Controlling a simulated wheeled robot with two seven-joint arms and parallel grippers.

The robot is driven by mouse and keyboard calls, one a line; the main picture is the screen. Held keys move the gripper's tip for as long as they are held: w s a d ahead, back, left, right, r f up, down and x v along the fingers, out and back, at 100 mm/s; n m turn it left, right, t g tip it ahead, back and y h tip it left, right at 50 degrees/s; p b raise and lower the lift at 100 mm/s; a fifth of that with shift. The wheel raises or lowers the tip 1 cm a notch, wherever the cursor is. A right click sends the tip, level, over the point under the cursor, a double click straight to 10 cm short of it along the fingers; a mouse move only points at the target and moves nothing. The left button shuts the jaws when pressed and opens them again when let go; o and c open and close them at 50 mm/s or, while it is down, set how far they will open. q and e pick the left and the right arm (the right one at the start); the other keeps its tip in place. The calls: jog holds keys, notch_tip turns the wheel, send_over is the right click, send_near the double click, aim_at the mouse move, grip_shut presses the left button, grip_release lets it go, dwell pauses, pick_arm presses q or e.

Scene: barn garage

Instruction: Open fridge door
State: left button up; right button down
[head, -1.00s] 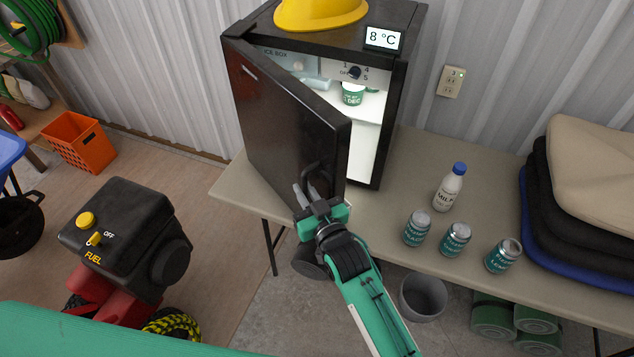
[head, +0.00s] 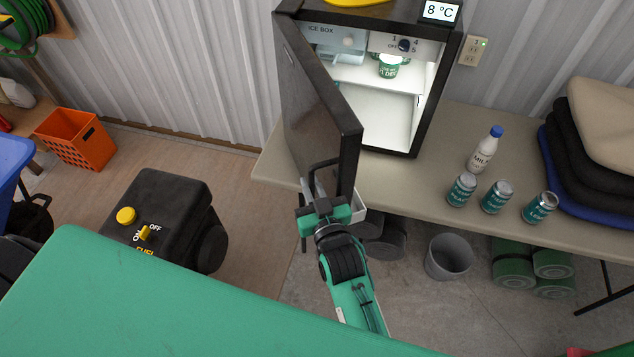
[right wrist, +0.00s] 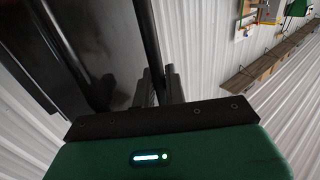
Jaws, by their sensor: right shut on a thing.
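The small black fridge (head: 432,85) stands on the table with its door (head: 318,105) swung partly open toward me, hinged at the left. The lit inside shows an ice box, a dial and a green can (head: 389,67) on a shelf. My right gripper (head: 317,188) is at the door's free edge, shut on the dark bar handle (head: 327,165). The handle (right wrist: 146,40) runs between the fingers (right wrist: 158,85) in the right wrist view, beside the dark door face (right wrist: 85,45). My left gripper is not in view.
A milk bottle (head: 485,150) and three cans (head: 497,196) stand on the table (head: 430,180), right of the fridge. Folded cushions (head: 605,130) lie further right. A black generator (head: 165,215) is at the left. A grey bin (head: 449,257) stands below the table.

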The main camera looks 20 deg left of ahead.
jog(key=shift+a+r, duration=0.1)
jog(key=shift+a, duration=0.05)
dwell(0.3)
jog(key=c, duration=1.8)
grip_release()
jog(key=shift+c, duration=0.2)
jog(key=shift+s, duration=0.1)
